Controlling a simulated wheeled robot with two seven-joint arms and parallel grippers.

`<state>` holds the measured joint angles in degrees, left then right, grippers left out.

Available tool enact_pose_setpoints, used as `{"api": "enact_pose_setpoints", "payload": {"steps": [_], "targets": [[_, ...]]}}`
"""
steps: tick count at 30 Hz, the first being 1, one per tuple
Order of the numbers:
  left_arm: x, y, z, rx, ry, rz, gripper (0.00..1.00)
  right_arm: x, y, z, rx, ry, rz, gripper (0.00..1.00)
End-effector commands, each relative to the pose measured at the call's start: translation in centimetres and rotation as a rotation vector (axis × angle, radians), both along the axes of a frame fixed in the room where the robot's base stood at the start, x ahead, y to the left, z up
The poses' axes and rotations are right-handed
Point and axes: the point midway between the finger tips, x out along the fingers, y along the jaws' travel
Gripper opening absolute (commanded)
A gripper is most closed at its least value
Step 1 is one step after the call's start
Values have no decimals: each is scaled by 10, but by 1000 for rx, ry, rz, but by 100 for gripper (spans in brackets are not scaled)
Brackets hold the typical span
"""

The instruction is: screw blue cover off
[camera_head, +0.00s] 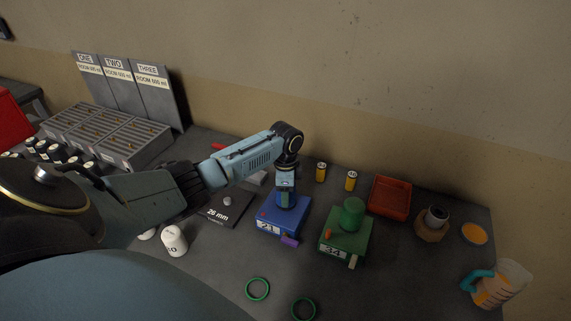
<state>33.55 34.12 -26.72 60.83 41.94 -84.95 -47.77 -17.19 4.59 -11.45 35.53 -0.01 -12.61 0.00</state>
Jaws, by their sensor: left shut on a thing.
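A blue box (275,228) marked 21 stands on the dark table in the middle of the camera_head view. My left arm reaches in from the left and bends down over it. My left gripper (286,198) points down at the top of the blue box and is shut on the blue cover (284,200). The fingers hide most of the cover, so I cannot tell whether it is loose from the box. My right gripper is not in view.
A green box (344,248) with a green cover (352,212) stands right of the blue box. A jug (497,287) stands at the right, green rings (257,289) in front, a white container (174,241) at left.

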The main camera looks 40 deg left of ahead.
Motion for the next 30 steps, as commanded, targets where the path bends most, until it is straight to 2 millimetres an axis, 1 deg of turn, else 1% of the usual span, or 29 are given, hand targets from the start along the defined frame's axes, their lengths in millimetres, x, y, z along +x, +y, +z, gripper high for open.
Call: {"api": "enact_pose_setpoints", "payload": {"steps": [5,8,11,15,18,20,23,28,29,30], "targets": [[0,-1,-1,-3,0,-3,29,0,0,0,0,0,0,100],[0,-2,-1,-3,0,35,29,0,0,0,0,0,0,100],[0,-3,-1,-5,0,154,29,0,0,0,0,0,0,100],[0,-3,-1,-5,1,358,29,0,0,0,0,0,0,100],[0,-3,-1,-5,1,472,29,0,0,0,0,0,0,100],[-1,-3,-1,-5,1,516,29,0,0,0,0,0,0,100],[-1,-2,-1,-3,1,547,29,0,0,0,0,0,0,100],[-1,-2,-1,-3,1,547,29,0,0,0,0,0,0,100],[-1,-2,-1,-3,1,546,57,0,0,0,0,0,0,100],[-1,-2,-1,-3,1,546,62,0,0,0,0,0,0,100]]}}
